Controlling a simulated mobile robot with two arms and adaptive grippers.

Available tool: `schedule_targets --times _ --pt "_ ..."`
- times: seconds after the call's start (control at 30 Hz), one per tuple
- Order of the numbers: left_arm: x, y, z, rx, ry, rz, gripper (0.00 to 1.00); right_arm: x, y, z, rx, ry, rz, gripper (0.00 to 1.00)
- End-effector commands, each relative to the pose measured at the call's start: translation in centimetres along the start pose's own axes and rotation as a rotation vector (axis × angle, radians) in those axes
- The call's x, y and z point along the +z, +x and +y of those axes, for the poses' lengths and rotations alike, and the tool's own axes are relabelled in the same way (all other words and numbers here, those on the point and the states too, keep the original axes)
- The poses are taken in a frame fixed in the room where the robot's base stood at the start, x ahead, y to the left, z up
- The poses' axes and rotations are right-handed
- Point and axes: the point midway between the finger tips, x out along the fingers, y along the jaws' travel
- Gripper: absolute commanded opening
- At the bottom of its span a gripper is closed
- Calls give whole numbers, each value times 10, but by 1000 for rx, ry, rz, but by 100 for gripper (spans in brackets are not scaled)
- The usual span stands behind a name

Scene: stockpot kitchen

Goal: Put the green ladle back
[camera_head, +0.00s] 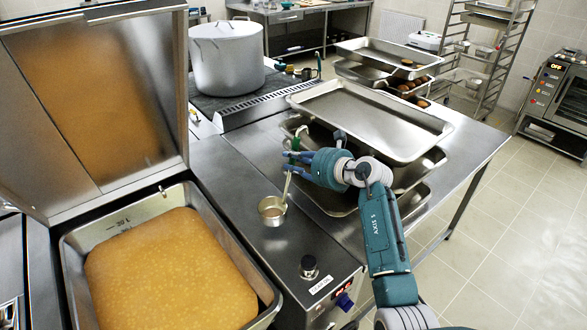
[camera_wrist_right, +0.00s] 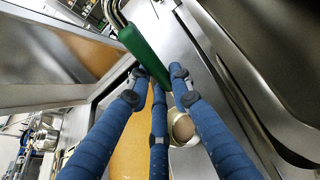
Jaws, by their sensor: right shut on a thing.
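The green ladle has a green handle (camera_head: 300,137), a thin metal stem and a small round metal bowl (camera_head: 272,211). My right gripper (camera_head: 291,163) is shut on its handle, and the ladle hangs steeply with the bowl lowest. In the right wrist view the green handle (camera_wrist_right: 146,52) lies between the blue fingers (camera_wrist_right: 157,78). The bowl (camera_wrist_right: 182,130) shows past the fingers, with something brownish in it. The bowl is over the steel counter (camera_head: 236,185); I cannot tell whether it touches. My left gripper is not in view.
An open pan of orange-yellow soup (camera_head: 165,270) is at the lower left, under a raised lid (camera_head: 95,100). A large stockpot (camera_head: 227,60) stands behind on a dark hob. Steel trays (camera_head: 375,120) crowd the counter on the right. A black knob (camera_head: 309,267) is in front.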

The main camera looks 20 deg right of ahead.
Motion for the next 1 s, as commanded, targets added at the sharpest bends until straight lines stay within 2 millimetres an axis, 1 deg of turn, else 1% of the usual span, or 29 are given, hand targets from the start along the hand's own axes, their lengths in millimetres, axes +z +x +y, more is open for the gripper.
schedule_targets --times 0.1,0.2,0.4,0.63,0.67,0.73,1.0 --pt "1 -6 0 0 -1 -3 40 -17 7 -3 2 7 1 0" --pt "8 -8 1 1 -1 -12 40 -27 11 -6 1 4 1 0" --pt "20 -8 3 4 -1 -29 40 -31 13 -7 1 1 -1 0" --pt "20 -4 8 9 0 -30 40 -35 14 -8 1 1 0 0" --pt "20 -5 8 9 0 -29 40 -35 14 -8 1 1 3 24" --pt "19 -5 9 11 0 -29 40 -35 14 -8 1 1 3 38" --pt "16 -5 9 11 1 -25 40 -34 14 -8 1 1 2 39"
